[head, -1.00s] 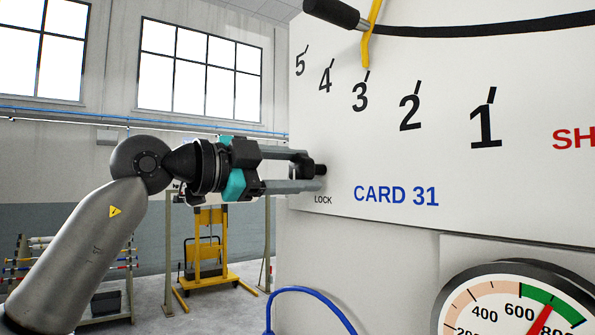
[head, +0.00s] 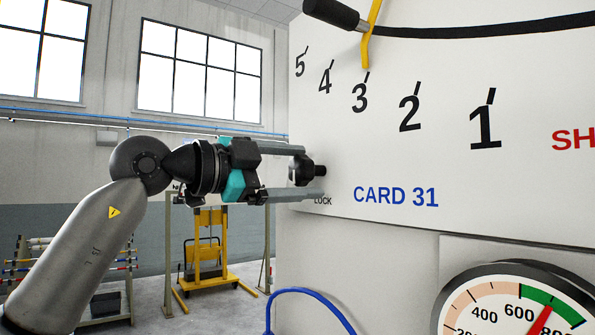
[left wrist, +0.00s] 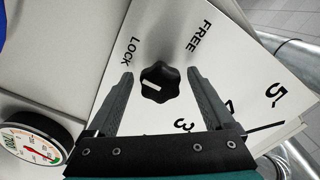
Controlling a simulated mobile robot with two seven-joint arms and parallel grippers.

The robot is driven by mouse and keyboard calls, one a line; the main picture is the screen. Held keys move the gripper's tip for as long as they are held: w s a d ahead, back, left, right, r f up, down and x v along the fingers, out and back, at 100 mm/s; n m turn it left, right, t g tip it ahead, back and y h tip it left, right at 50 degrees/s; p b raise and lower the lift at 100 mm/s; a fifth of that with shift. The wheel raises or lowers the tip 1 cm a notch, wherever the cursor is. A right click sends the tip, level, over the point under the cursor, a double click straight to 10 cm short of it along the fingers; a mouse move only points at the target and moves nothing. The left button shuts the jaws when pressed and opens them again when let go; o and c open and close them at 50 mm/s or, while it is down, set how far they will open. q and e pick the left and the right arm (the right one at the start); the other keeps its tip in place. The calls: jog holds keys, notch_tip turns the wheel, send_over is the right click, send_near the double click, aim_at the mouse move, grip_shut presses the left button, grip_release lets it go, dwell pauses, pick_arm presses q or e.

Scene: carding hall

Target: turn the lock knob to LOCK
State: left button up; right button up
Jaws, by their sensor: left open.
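In the head view the knob (head: 302,171) stands out from the white panel (head: 440,160). My left gripper (head: 314,173) is open, its fingers reaching along both sides of the knob. In the left wrist view the fingers (left wrist: 160,73) show gaps to the knob on both sides. My right gripper is out of view.
A yellow pointer (head: 369,35) with a black handle is above, near the 3 on the panel scale. A round pressure gauge (head: 515,305) is at lower right. A blue hose (head: 305,291) loops below the panel. A yellow stand (head: 208,262) is in the background.

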pick_arm(q)
jog(key=b+v, duration=0.3)
jog(key=v, duration=1.2)
jog(key=shift+b, duration=0.35)
jog(key=shift+a, duration=0.1)
